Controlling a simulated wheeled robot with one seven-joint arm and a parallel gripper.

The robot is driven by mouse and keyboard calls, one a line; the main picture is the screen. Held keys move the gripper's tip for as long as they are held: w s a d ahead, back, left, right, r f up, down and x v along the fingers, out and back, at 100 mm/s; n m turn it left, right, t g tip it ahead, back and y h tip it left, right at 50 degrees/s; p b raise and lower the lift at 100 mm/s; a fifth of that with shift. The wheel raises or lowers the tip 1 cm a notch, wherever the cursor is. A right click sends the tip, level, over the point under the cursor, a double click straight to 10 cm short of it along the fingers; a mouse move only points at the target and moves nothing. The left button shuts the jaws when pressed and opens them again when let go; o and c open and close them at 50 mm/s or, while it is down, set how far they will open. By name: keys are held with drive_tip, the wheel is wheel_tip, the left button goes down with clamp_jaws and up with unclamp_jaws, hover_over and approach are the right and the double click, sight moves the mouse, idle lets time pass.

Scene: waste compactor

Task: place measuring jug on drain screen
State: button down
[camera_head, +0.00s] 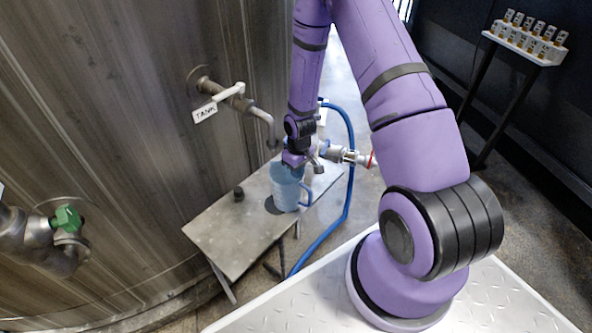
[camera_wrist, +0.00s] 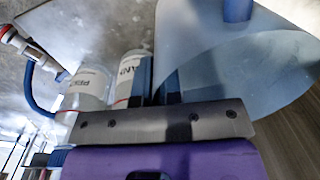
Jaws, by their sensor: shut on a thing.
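The measuring jug (camera_head: 286,190) is a translucent blue vessel with a handle on its right side. It is upright over a low grey metal table, and a dark shadow shows beside its base; I cannot tell whether it touches the tabletop. My gripper (camera_head: 296,163) is above it, at its rim. In the wrist view the jug (camera_wrist: 235,75) fills the upper right, and my gripper's fingers (camera_wrist: 160,82) are shut on its wall. I cannot make out a drain screen in either view.
The grey table (camera_head: 225,240) has bare room at its left, with a small dark fitting (camera_head: 238,193). A tank pipe (camera_head: 262,115) juts overhead. A blue hose (camera_head: 346,195) runs along the right. Labelled white bottles (camera_wrist: 88,90) stand near the jug.

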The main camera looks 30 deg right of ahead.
drive_tip(key=shift+f, duration=0.1)
drive_tip(key=c, duration=1.3)
unclamp_jaws()
